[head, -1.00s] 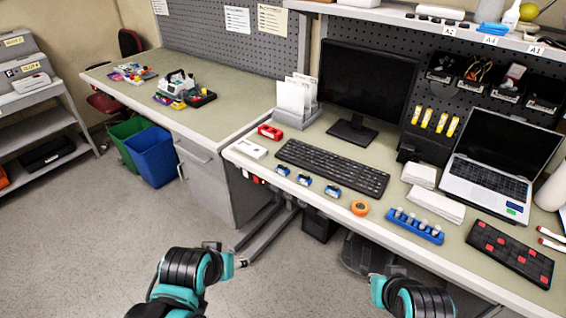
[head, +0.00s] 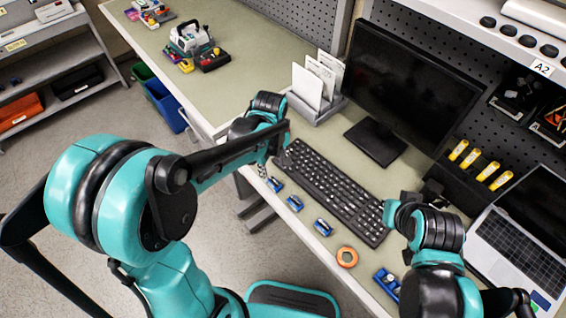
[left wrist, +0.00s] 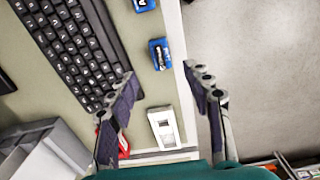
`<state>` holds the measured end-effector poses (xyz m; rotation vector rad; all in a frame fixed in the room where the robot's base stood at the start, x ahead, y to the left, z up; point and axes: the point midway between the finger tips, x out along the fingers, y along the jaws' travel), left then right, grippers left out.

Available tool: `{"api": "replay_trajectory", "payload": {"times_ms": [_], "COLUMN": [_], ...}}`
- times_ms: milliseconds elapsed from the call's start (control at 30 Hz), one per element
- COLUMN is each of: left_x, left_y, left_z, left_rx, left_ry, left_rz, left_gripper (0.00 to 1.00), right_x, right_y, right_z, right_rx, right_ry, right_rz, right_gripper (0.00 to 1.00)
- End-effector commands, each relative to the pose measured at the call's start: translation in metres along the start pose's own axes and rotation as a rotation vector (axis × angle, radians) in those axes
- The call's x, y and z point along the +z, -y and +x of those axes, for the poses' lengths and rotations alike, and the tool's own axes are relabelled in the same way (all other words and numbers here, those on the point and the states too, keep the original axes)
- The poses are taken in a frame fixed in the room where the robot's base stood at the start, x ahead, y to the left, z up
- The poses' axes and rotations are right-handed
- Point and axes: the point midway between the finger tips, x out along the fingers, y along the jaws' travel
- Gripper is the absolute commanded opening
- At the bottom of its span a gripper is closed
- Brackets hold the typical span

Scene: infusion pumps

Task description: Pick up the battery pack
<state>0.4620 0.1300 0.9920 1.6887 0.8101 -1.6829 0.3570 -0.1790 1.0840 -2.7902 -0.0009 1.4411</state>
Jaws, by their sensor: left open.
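Small blue packs with pale labels (head: 295,203) lie in a row along the table's front edge; two show in the left wrist view, one whole (left wrist: 160,54). A white flat box (left wrist: 165,128) lies nearer my left gripper there, beside a partly hidden red item (left wrist: 123,147). I cannot tell for certain which is the battery pack. My left gripper (left wrist: 160,78) is open and empty, its fingers spread above the table edge; in the head view it (head: 272,155) is left of the keyboard. My right gripper (head: 392,212) is near the keyboard's right end, its fingers unclear.
A black keyboard (head: 335,192) lies behind the blue packs. An orange ring (head: 347,257) and a blue rack (head: 386,284) lie near the front edge.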

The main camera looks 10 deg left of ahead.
Motion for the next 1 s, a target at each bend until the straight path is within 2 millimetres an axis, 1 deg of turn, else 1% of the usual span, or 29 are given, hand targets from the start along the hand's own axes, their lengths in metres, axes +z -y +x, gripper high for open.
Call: {"api": "replay_trajectory", "payload": {"times_ms": [67, 267, 367, 500, 600, 700, 900, 933, 967, 1000], "left_x": [0.0, 0.0, 0.001, 0.002, 0.002, 0.002, 0.002, 0.002, 0.002, 0.002], "left_y": [-0.001, -0.001, 0.0, 0.002, 0.002, 0.002, 0.002, 0.002, 0.002, 0.002], "left_z": [0.004, 0.028, 0.041, 0.064, 0.075, 0.079, 0.079, 0.079, 0.079, 0.079], "left_rx": [-0.006, -0.007, -0.006, -0.006, -0.006, -0.006, -0.006, -0.006, -0.006, -0.006], "left_ry": [0.004, 0.004, 0.004, 0.004, 0.003, 0.002, 0.002, 0.002, 0.002, 0.002], "left_rz": [-0.011, -0.013, -0.012, -0.011, -0.011, -0.012, -0.011, -0.011, -0.011, -0.011], "left_gripper": [0.5, 0.5, 0.5, 0.5, 0.5, 0.5, 0.5, 0.45, 0.37, 0.26], "right_x": [0.0, 0.006, 0.009, 0.015, 0.017, 0.017, 0.017, 0.017, 0.017, 0.017], "right_y": [0.0, 0.0, 0.0, 0.0, 0.0, 0.0, 0.0, 0.0, 0.0, 0.0], "right_z": [0.0, 0.008, 0.012, 0.021, 0.024, 0.024, 0.023, 0.023, 0.023, 0.023], "right_rx": [0.0, 0.0, 0.0, 0.0, 0.0, 0.0, 0.0, 0.0, 0.0, 0.0], "right_ry": [0.0, 0.0, 0.0, 0.0, 0.0, 0.0, 0.0, 0.0, 0.0, 0.0], "right_rz": [0.0, 0.0, 0.0, 0.0, 0.0, 0.0, 0.0, 0.0, 0.0, 0.0], "right_gripper": [0.0, 0.0, 0.0, 0.0, 0.0, 0.0, 0.0, 0.0, 0.0, 0.0]}}
